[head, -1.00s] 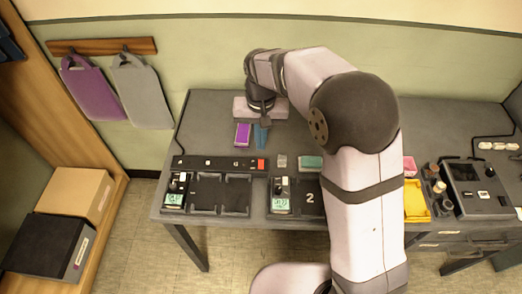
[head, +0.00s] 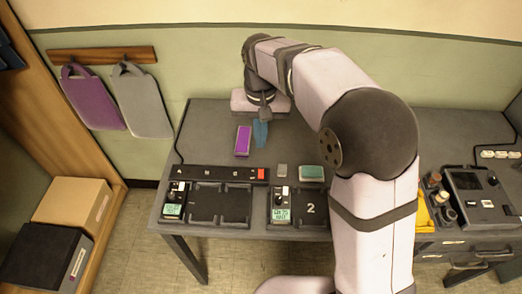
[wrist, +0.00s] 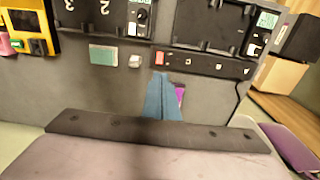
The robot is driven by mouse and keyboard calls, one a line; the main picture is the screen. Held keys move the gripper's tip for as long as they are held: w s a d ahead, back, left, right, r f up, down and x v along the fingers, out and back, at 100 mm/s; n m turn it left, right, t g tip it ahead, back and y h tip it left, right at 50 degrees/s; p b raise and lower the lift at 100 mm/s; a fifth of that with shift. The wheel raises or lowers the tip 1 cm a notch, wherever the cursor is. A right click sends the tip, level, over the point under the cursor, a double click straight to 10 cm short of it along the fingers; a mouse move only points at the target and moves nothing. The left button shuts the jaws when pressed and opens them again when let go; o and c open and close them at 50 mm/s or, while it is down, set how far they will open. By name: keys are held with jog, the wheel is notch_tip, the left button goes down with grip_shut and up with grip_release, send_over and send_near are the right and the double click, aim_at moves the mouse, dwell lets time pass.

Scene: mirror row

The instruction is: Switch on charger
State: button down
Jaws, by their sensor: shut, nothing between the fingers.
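Two dark charger docks stand along the table's front edge: the left one (head: 220,205) and one marked 2 (head: 311,222). Each has a lit greenish display and a white part above it. A black strip (head: 220,173) with small lettering and a red switch (head: 261,174) lies behind them. The red switch also shows in the wrist view (wrist: 159,58). My gripper (head: 260,146) has blue fingers, shut and empty, behind the strip. In the wrist view, my fingertips (wrist: 161,76) appear close to the red switch; contact cannot be told.
A purple block (head: 243,140) lies left of my fingers. A small grey block (head: 281,171) and a green block (head: 312,174) lie behind dock 2. My arm hides the table's middle right.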

aim_at(261, 170)
jog(key=b, duration=0.3)
jog(key=shift+f+t, duration=0.3)
jog(key=shift+s+r+b, duration=0.15)
jog(key=shift+b, duration=0.75)
jog(key=shift+r, duration=0.2)
jog(key=shift+f, duration=0.1)
jog(key=f, duration=0.4)
jog(key=w+f, duration=0.1)
jog(key=f, duration=0.8)
jog(key=shift+w+f+p, duration=0.35)
jog(key=shift+w+p, duration=0.05)
